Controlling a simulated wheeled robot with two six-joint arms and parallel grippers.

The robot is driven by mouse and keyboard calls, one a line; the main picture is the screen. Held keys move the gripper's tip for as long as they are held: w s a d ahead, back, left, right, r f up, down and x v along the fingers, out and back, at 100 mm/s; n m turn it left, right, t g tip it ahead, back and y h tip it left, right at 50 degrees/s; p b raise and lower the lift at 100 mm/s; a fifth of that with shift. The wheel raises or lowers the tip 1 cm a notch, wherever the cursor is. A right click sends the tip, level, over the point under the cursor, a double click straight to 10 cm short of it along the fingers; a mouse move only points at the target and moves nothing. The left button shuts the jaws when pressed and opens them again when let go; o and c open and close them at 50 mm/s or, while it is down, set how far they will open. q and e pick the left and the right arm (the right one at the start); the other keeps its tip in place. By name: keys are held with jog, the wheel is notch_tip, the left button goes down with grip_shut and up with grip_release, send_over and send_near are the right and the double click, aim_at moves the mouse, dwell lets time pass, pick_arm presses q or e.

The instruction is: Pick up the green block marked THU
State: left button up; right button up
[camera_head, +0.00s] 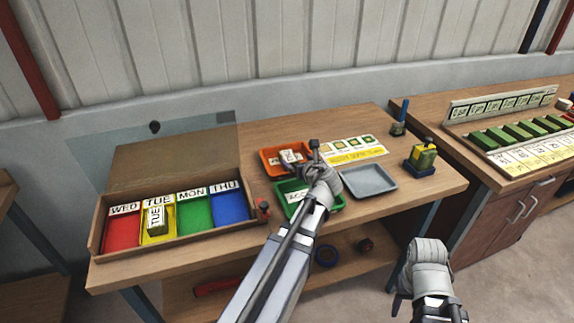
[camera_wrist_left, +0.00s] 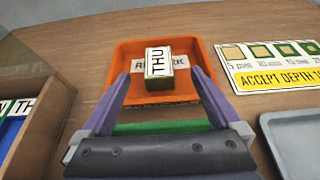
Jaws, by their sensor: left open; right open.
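The block marked THU (camera_wrist_left: 158,68) has a white lettered top and green edges. It sits in the orange tray (camera_wrist_left: 121,60) and partly covers the tray's label. In the head view the block (camera_head: 291,156) is beside my left gripper (camera_head: 316,160), in the orange tray (camera_head: 268,168). In the wrist view my left gripper (camera_wrist_left: 161,78) is open, its two fingers to the left and right of the block and nearer the camera, with nothing between them. My right gripper (camera_head: 420,275) is low at the right, off the table and away from the block; its fingertips are hard to make out.
A green tray (camera_head: 334,204) lies below the orange one, partly hidden by my left arm. A grey tray (camera_head: 368,181) is to the right. An open box (camera_head: 175,244) at left has coloured, day-labelled compartments; a TUE block (camera_head: 156,219) stands in the yellow one.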

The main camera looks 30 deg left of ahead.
aim_at(289, 156)
pick_arm(q)
jog(key=shift+w+a+f+b, duration=0.1)
jog(key=shift+f+b, duration=0.15)
jog(key=shift+f, duration=0.2)
jog(key=shift+w+a+f+b, duration=0.1)
jog(key=shift+f+b, duration=0.15)
jog(key=shift+f, duration=0.15)
jog(key=shift+a, duration=0.1)
jog(key=shift+b+x, duration=0.4)
jog(key=shift+x, duration=0.5)
jog(key=shift+r+b+x, duration=0.2)
jog(key=shift+b+x, duration=0.65)
jog(key=shift+x, duration=2.05)
jog(key=shift+s+a, duration=0.1)
jog(key=shift+c, duration=0.3)
jog(key=c, duration=1.4)
jog(key=shift+r, duration=0.1)
